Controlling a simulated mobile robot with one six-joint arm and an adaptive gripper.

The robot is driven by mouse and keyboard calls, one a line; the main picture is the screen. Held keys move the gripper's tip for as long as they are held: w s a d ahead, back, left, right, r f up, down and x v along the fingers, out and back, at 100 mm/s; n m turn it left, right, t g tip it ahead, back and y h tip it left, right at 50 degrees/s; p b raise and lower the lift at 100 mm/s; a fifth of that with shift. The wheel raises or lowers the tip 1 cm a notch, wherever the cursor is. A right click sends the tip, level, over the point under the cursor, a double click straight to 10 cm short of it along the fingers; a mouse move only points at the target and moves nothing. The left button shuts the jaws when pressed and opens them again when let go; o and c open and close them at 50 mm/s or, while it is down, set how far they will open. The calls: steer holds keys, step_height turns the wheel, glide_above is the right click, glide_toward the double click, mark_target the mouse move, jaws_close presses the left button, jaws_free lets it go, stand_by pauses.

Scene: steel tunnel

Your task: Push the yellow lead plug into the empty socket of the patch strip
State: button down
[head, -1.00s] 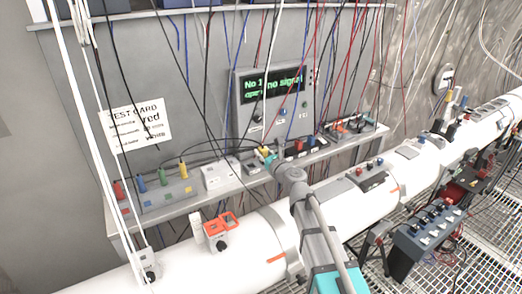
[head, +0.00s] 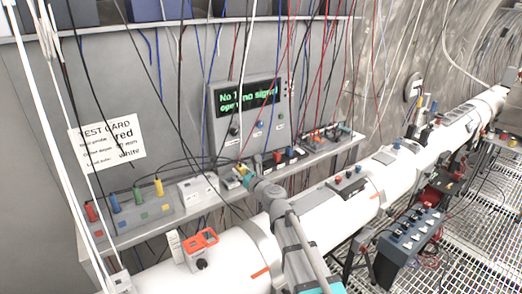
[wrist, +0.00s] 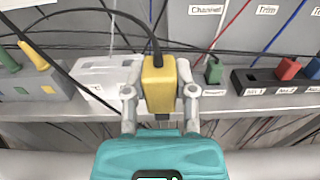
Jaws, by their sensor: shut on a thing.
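My gripper (wrist: 158,92) is shut on the yellow lead plug (wrist: 158,82), which stands upright between the two fingers with a black lead rising from its top. In the head view the gripper (head: 243,172) is at the shelf, in front of the display unit. A dark strip (wrist: 240,84) with labels reading No.1 and No.2 lies to the right, holding red and blue plugs; its left end shows an empty-looking slot. It also shows in the head view (head: 268,167).
A white block (wrist: 105,72) lies left of the plug, and a green plug (wrist: 214,71) stands close on its right. A grey block (head: 160,212) with several coloured plugs is at the left. Hanging cables cross the area. A white pipe (head: 225,250) runs in front.

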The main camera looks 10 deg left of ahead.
step_height(320, 180, down, 10)
steer(key=b, duration=0.9)
steer(key=shift+s, duration=0.1)
